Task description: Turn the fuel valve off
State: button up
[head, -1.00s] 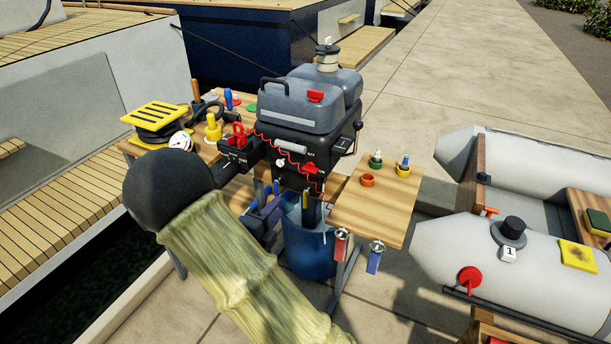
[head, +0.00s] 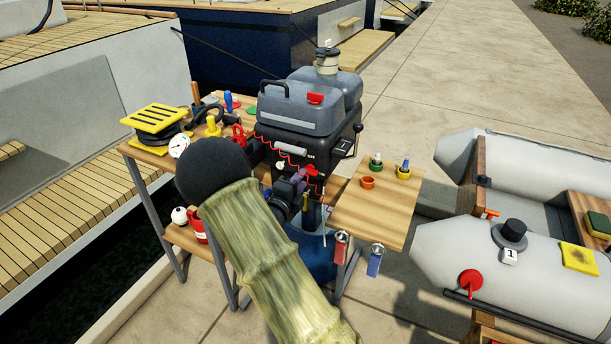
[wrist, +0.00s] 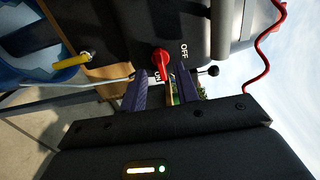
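The fuel valve is a red lever (wrist: 161,62) on the dark motor housing, seen in the wrist view. Its handle points down toward the ON label; the OFF label is above and to the right of it. My gripper (wrist: 163,88) is open, one dark finger on each side of the lever's lower end; I cannot tell whether either finger touches it. In the head view my gripper is at the front of the grey and black outboard motor (head: 300,105), and my arm partly hides it.
A red coiled cord (wrist: 264,50) hangs at the right in the wrist view. A wooden side table (head: 390,215) holds small coloured cups. A blue bucket (head: 315,262) stands below the motor. An inflatable boat (head: 435,255) lies to the right.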

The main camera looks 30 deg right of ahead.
aim_at(311, 171)
jog(key=x, duration=0.3)
jog(key=shift+w+d, duration=0.2)
jog(key=shift+d, duration=0.05)
jog(key=shift+c, duration=0.2)
jog(key=c, duration=0.6)
